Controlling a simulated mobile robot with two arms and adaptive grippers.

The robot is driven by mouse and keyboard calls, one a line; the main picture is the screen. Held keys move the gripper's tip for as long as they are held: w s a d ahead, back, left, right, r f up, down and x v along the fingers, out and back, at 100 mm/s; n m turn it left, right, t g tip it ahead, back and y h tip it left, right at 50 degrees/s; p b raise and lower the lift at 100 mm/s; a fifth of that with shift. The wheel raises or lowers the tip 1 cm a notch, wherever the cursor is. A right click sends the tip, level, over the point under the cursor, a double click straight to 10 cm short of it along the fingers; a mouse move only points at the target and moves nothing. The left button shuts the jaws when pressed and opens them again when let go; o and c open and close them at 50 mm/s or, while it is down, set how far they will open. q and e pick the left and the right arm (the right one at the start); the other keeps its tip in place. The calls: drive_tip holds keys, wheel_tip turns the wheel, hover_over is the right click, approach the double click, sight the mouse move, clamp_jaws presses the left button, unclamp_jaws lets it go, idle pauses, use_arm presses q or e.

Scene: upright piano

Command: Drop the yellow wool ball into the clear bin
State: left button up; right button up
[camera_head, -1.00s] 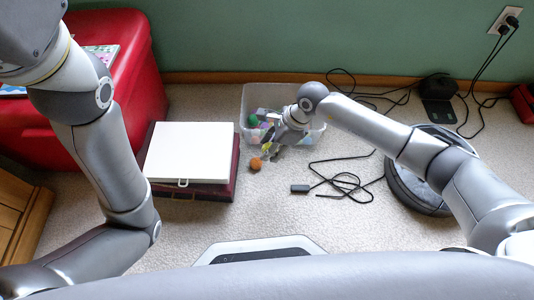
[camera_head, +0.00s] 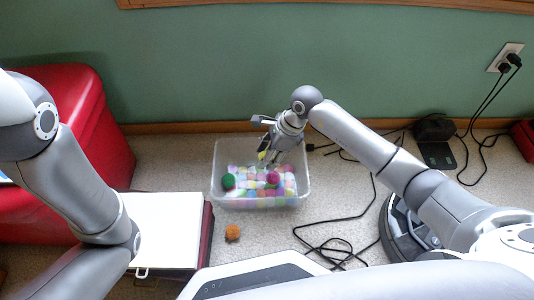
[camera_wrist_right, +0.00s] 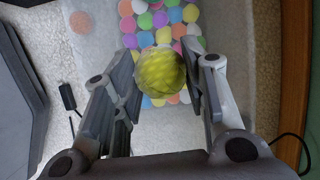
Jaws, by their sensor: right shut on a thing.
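The yellow wool ball (camera_wrist_right: 160,73) is held between the two fingers of my right gripper (camera_wrist_right: 162,84). In the head view only a little of the ball (camera_head: 262,155) shows under the right gripper (camera_head: 266,148). The clear bin (camera_head: 217,160) stands on the carpet near the wall, and the gripper holds the ball over its back part. The bin's bottom is covered with several small pastel balls, with a green ball (camera_head: 228,181) and a magenta ball (camera_head: 272,178) among them. My left gripper is out of view.
An orange ball (camera_head: 232,232) lies on the carpet in front of the bin. A white board (camera_head: 165,228) lies on a dark red case at left, near a red chest (camera_head: 85,130). Black cables (camera_head: 335,240) and a round robot vacuum (camera_head: 395,228) lie to the right.

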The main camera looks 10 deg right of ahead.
drive_tip(key=shift+f+b, duration=0.35)
drive_tip(key=shift+f, duration=0.55)
drive_tip(key=shift+f+b, duration=0.5)
drive_tip(key=shift+f, duration=0.05)
drive_tip(key=o, duration=0.9)
drive_tip(key=shift+r, duration=0.1)
drive_tip(key=shift+d+r, duration=0.2)
drive_tip(key=shift+r, duration=0.15)
drive_tip(key=v, duration=1.1)
drive_tip(key=shift+s, duration=0.1)
